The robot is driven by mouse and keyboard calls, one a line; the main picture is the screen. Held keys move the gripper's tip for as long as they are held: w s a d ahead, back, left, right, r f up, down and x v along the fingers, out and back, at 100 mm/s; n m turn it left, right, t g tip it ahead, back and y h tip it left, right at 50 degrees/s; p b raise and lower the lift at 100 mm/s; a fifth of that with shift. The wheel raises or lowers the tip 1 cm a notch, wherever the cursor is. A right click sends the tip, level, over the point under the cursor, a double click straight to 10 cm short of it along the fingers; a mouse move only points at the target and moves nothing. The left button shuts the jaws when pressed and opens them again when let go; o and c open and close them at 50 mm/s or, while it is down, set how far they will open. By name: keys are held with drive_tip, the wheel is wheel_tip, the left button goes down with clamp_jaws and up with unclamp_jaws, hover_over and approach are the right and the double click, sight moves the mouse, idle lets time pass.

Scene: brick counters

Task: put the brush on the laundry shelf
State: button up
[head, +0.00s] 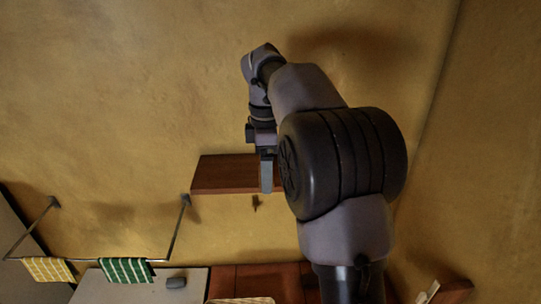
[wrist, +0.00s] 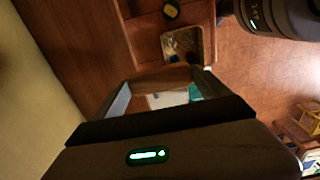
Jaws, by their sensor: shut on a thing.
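The wooden wall shelf (head: 222,174) is in the middle of the head view, with its left part bare. My gripper (head: 266,188) points down in front of the shelf's right part, and the gap between them cannot be told. In the wrist view my gripper (wrist: 163,91) is shut on a brown wooden piece (wrist: 165,77), which I take for the brush. It spans between the two fingers. Its far side and any bristles are not clear. The brush cannot be made out in the head view, where my arm hides the shelf's right end.
A wall rack with a yellow towel (head: 47,269) and a green striped towel (head: 126,270) is at lower left. A grey item (head: 176,282) lies on a pale top below. The wrist view shows a basket (wrist: 207,45) and a dark yellow-topped item (wrist: 171,9) lower down.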

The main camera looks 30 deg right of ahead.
drive_tip(key=w+p, duration=0.2)
drive_tip(key=w, duration=0.1)
drive_tip(key=w+d+p, duration=0.1)
drive_tip(key=w+p, duration=0.2)
drive_tip(key=w, duration=0.1)
drive_tip(key=w+p, duration=0.2)
drive_tip(key=w, duration=0.2)
drive_tip(key=shift+w+d+f, duration=0.15)
drive_tip(key=shift+w+d, duration=0.1)
drive_tip(key=shift+d, duration=0.05)
drive_tip(key=f, duration=0.3)
drive_tip(key=f+p, duration=0.1)
drive_tip(key=shift+w+f, duration=0.2)
drive_tip(key=shift+w, duration=0.1)
drive_tip(key=shift+w+f, duration=0.1)
drive_tip(key=shift+w, duration=0.05)
